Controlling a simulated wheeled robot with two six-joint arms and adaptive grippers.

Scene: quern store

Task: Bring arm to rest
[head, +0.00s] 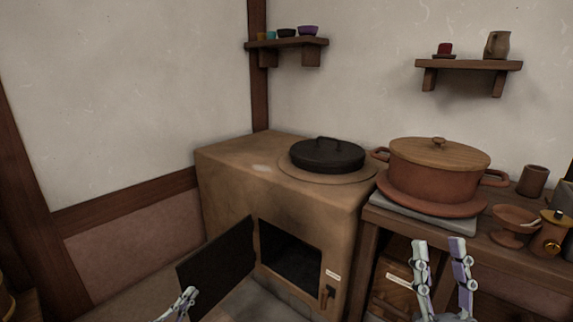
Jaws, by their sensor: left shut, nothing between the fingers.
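My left gripper (187,296) shows only at the tip, low in the picture in front of the open oven door. It is shut, and the rest of that arm is out of view. My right gripper (438,242) points up at the lower right, in front of the wooden table. Its two fingers stand apart with nothing held between them.
A clay stove (225,185) with a black lid (327,155) stands in the middle; its dark door (217,268) hangs open to the left. A lidded clay pot (435,168) stands on the right table. A bowl (514,222) and cup (533,180) are beside it. Wall shelves (468,65) are above.

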